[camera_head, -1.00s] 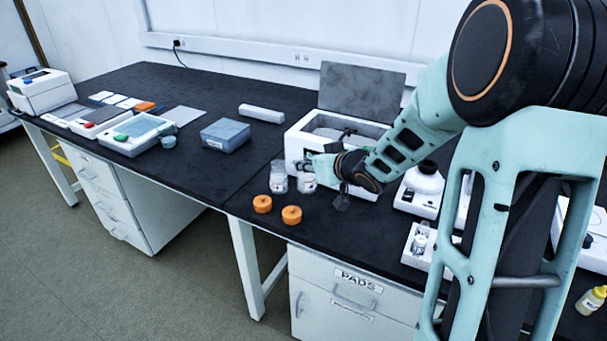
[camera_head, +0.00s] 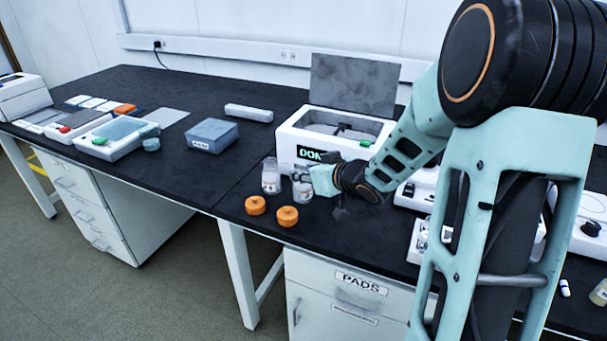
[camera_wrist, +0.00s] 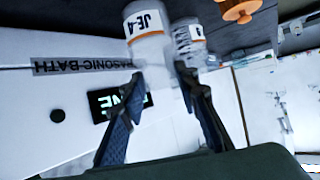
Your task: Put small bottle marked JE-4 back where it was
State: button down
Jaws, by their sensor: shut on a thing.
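The small bottle marked JE-4 (camera_wrist: 147,28) has a white label with an orange band and sits between my fingers in the wrist view. My gripper (camera_wrist: 158,78) is shut on it. In the head view my gripper (camera_head: 312,178) holds the bottle (camera_head: 302,190) in front of the white ultrasonic bath, low over the black bench. I cannot tell whether its base touches the bench. A second similar bottle (camera_head: 271,180) stands just to its left; it also shows close beside JE-4 in the wrist view (camera_wrist: 189,42), its marking unreadable.
The ultrasonic bath (camera_head: 290,142) has its lid up and its display partly reads DONE. Two orange caps (camera_head: 255,205) (camera_head: 287,216) lie near the bench's front edge. A grey-blue box (camera_head: 213,137) stands to the left. White equipment stands to the right, partly behind my arm.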

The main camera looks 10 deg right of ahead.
jog(key=shift+f, duration=0.2)
jog(key=c, duration=1.5)
grip_release()
jog(key=shift+r, duration=0.25)
jog(key=p+v, duration=0.5)
jog(key=v, duration=0.7)
